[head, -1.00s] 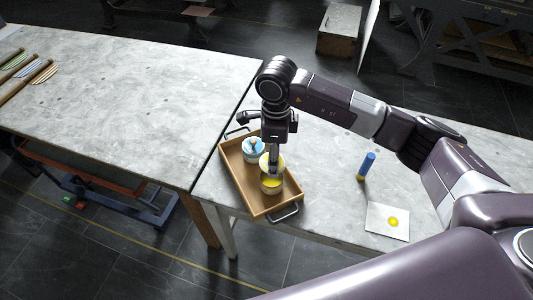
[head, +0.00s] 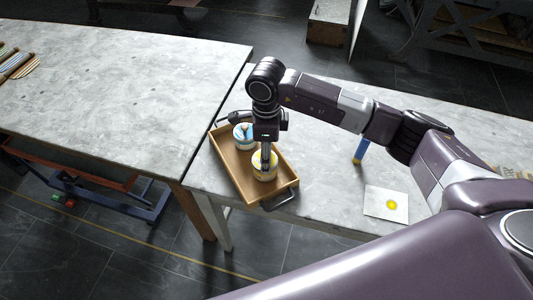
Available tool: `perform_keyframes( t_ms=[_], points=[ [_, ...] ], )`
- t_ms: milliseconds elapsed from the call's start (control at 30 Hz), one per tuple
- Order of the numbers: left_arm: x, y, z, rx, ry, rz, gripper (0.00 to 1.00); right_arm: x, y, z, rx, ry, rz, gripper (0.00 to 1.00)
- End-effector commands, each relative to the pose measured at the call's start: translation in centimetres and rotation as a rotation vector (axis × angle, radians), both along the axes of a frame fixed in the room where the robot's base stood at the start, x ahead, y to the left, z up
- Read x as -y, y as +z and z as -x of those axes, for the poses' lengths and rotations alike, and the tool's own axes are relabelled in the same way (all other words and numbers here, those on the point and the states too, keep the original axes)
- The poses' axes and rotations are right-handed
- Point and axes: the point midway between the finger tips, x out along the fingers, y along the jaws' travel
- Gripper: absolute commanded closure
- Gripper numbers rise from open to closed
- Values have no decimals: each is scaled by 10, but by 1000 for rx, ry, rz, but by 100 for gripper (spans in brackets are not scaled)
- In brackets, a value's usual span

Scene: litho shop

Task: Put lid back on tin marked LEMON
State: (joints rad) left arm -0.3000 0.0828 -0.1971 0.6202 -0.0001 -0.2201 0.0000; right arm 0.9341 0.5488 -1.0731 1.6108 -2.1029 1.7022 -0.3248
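A wooden tray (head: 241,181) on the grey table holds two tins. The nearer one is a white and yellow tin (head: 264,174); its marking is too small to read. A pale, yellow-edged lid (head: 257,159) is at the tin's top, and the yellow inside no longer shows. Whether the lid is fully seated cannot be told. My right gripper (head: 265,159) points straight down over this tin, its fingers close together and seemingly shut on the lid. The fingers partly hide the lid. My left gripper is not in view.
A second tin (head: 243,139), blue and white, stands farther back in the tray. A blue cylinder (head: 360,152) and a white card (head: 374,204) with a yellow spot are to the right. The left table (head: 120,90) is mostly clear.

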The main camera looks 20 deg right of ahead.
Motion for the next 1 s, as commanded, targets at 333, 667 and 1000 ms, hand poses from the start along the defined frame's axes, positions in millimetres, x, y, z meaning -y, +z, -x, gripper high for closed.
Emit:
perform_keyframes(
  t_ms=[333, 667, 1000],
  points=[
    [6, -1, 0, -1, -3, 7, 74, 0, 0, 0, 0, 0, 0, 63],
    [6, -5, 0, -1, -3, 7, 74, 0, 0, 0, 0, 0, 0, 63],
    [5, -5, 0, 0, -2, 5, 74, 0, 0, 0, 0, 0, 0, 63]
  ],
)
